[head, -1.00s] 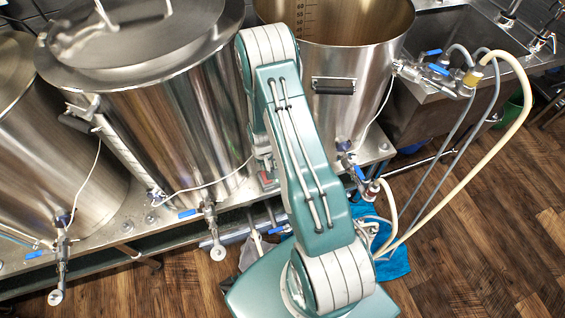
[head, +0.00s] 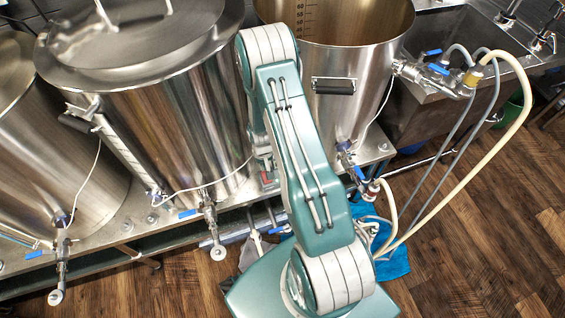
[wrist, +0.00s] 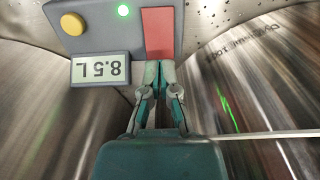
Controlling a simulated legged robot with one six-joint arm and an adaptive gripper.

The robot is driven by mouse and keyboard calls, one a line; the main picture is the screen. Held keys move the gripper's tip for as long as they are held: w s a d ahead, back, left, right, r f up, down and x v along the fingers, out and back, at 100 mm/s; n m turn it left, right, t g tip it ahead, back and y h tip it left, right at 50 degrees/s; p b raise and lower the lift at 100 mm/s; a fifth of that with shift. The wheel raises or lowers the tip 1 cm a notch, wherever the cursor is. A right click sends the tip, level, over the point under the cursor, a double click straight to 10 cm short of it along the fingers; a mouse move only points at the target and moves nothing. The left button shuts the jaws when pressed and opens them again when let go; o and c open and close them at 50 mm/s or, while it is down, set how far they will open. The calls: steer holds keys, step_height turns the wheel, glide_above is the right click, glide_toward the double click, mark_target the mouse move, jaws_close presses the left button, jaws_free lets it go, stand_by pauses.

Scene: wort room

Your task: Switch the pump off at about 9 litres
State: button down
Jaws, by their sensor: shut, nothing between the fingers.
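The pump control box (wrist: 112,28) is at the top of the wrist view. It carries a yellow round button (wrist: 72,24), a lit green lamp (wrist: 124,10) and a red paddle or switch (wrist: 158,32). Its display (wrist: 100,68) shows upside down and reads 8.5 L. My gripper (wrist: 159,66) is shut and empty, with its fingertips at the lower end of the red part; I cannot tell whether they touch it. The open kettle (head: 345,62) with litre marks inside stands behind my arm.
Lidded kettles (head: 170,100) stand left on a metal bench, with blue-handled taps low in front. A sink (head: 455,40) is at the right. Hoses (head: 500,135) loop from the sink side down to the floor by a blue cloth (head: 395,262). The wooden floor (head: 480,240) at right is clear.

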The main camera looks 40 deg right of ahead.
steer(key=shift+f, duration=1.4)
steer(key=shift+r, duration=3.05)
